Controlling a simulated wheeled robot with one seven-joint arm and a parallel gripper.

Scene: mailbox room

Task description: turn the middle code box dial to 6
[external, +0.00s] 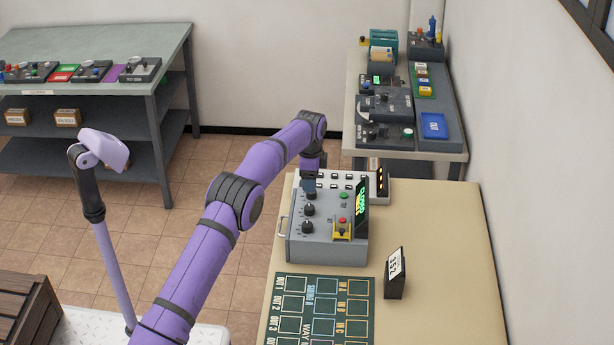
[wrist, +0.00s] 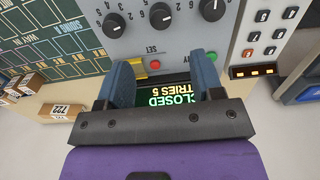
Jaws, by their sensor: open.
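The grey code box (external: 325,248) stands on the beige table with three black dials in a row. The middle dial (external: 309,210) also shows at the top of the wrist view (wrist: 161,16), its pointer mark too small to read against the numbers. The other dials (wrist: 117,25) and (wrist: 212,8) flank it. My gripper (external: 310,186) is over the far end of the dial row in the external view, partly hiding the far dial. In the wrist view my gripper (wrist: 165,82) is open and empty, its blue fingers below the dials in the picture, apart from the middle dial.
The box's lit display (wrist: 158,100) reads "CLOSED TRIES 5". A red button (wrist: 155,65) and a yellow part (external: 342,231) sit on the panel. A white keypad panel (external: 345,186) stands behind.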

